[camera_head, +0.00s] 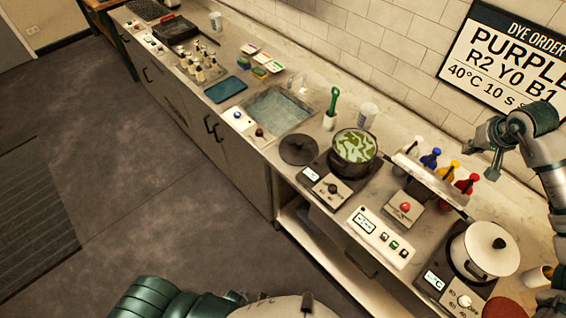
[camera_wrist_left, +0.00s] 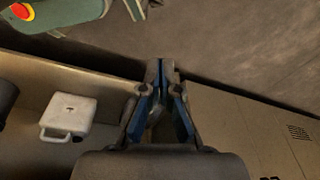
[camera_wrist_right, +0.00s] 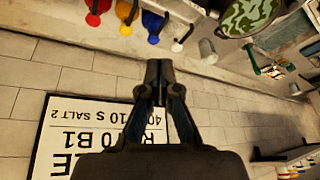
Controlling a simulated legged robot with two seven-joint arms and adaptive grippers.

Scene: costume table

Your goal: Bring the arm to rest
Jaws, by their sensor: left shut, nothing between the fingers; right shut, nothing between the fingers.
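My right gripper (camera_head: 482,143) is raised at the right, in front of the wall and above the dye bottles, clear of the counter. In the right wrist view its fingertips (camera_wrist_right: 158,70) meet with nothing between them. My left gripper is outside the head view, though a green and white part of my body shows at the bottom. In the left wrist view the left gripper (camera_wrist_left: 160,70) is shut and empty, over the floor and a shelf edge.
A white lidded pot (camera_head: 485,248) stands at the right of the counter. A pot with green patterned contents (camera_head: 354,146) stands mid-counter. Red (camera_head: 467,184), yellow (camera_head: 447,171) and blue (camera_head: 430,159) bottles line the wall under a dye order sign (camera_head: 510,60). The floor (camera_head: 130,150) at left is clear.

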